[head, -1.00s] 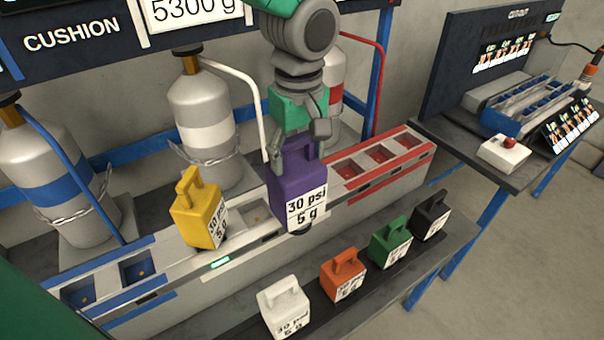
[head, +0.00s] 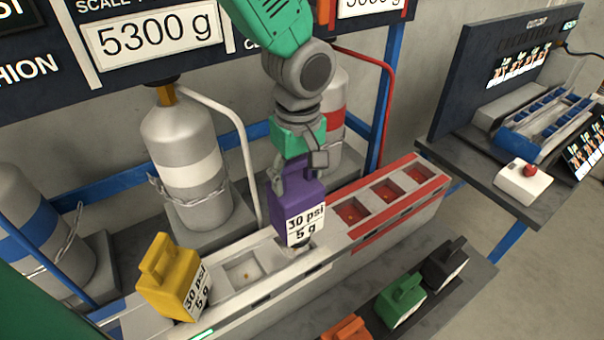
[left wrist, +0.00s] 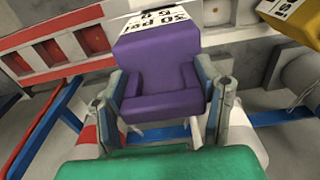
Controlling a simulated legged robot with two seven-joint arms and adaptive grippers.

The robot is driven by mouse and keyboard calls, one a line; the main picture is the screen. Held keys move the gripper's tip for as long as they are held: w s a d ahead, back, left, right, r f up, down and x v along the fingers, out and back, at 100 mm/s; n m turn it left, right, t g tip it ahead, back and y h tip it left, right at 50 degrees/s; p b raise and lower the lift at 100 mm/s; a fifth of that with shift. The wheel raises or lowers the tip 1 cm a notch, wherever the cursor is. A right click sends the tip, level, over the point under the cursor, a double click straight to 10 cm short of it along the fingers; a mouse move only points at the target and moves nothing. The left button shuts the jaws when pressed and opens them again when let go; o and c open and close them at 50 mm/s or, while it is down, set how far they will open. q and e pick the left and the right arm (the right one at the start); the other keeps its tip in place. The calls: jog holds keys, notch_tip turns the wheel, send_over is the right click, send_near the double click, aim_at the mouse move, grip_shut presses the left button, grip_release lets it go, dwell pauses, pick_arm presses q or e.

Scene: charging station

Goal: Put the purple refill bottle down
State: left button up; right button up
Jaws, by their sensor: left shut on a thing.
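The purple refill bottle (head: 297,205) is labelled 30 psi, 5 g. It hangs from my left gripper (head: 295,180), nozzle down, over the white section of the long refill station (head: 335,262). Its nozzle overlaps a socket there in the head view; I cannot tell whether it touches. In the left wrist view the purple bottle (left wrist: 160,68) fills the space between the fingers of my left gripper (left wrist: 158,105), which are shut on its handle. My right gripper is not in view.
The yellow bottle (head: 170,280) sits tilted on the station to the left, beside an empty white socket (head: 243,272). Red sockets (head: 352,211) lie to the right. Green (head: 402,300), black (head: 444,262) and orange (head: 345,330) bottles stand on the front shelf. Gas cylinders (head: 190,165) stand behind.

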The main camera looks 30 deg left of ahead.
aim_at(292, 184)
pick_arm(q)
jog(key=shift+w+a+f, duration=0.1)
jog(key=shift+a+f, duration=0.2)
jog(key=shift+f, duration=0.25)
jog(key=shift+w+a+f, duration=0.1)
jog(key=shift+a+f, duration=0.15)
jog(key=shift+f, duration=0.25)
jog(key=shift+s+f, duration=0.1)
jog(key=shift+f, duration=0.3)
notch_tip(292, 184, down, 2)
jog(key=shift+d+f, duration=0.1)
jog(key=shift+d, duration=0.05)
jog(key=shift+d+f, duration=0.15)
jog(key=shift+d, duration=0.3)
jog(key=shift+a, duration=0.1)
jog(key=o, duration=1.7)
jog(key=shift+s+a+f, duration=0.1)
jog(key=shift+f, duration=0.05)
jog(key=shift+a, duration=0.2)
